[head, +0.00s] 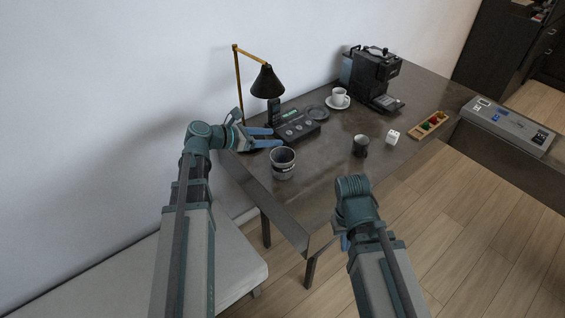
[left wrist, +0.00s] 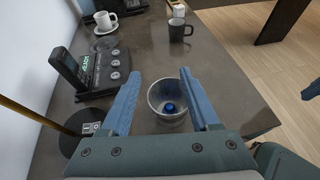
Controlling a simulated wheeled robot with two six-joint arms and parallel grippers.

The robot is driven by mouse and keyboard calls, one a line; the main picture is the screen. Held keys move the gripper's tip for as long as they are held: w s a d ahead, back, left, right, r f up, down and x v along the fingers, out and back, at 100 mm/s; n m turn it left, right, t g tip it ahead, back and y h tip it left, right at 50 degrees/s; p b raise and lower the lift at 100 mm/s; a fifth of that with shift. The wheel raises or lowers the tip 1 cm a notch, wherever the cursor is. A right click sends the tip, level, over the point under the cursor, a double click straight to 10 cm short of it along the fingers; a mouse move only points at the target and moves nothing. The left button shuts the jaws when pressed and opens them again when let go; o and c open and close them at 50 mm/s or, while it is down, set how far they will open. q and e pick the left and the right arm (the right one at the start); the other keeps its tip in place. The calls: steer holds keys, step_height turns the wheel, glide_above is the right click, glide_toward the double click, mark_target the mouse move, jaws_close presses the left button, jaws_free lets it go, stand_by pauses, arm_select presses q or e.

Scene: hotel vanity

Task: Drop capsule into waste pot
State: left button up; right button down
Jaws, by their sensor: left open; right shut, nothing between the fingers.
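The waste pot (head: 283,168) is a grey metal pot with a dark label band, standing near the left front edge of the table. It also shows in the left wrist view (left wrist: 160,122). A small blue capsule (left wrist: 169,107) lies inside it; in the head view I cannot make out the capsule. My left gripper (head: 277,137) is open and empty, its blue fingers spread on either side of the pot in the left wrist view. My right gripper (head: 344,242) is shut and empty in front of the table, mostly hidden by its own arm.
A black lamp (head: 267,82), a desk phone (head: 295,124) and a cup on a saucer (head: 339,97) stand behind the pot. A dark mug (head: 360,146), white box (head: 393,137), wooden tray (head: 429,125) and coffee machine (head: 373,72) stand to the right.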

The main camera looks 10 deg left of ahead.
arm_select(q)
steer(key=p+v, duration=0.3)
steer(key=v, duration=0.8)
steer(key=shift+p, duration=0.3)
steer(key=s+d+f+m+g+y+p, duration=0.1)
steer(key=s+d+f+m+g+p, duration=0.15)
steer(key=d+m, duration=0.45)
steer(key=s+d+f+m+g+y+p, duration=0.1)
steer(key=s+d+f+m+g+p, duration=0.15)
steer(key=d+m+g, duration=0.4)
steer(key=s+d+m+y+p, duration=0.4)
steer(key=s+d+m+y, duration=0.5)
steer(key=m, duration=0.7)
steer(key=shift+s+r+m, duration=0.35)
steer(key=shift+s+r, duration=0.1)
steer(key=shift+s, duration=0.25)
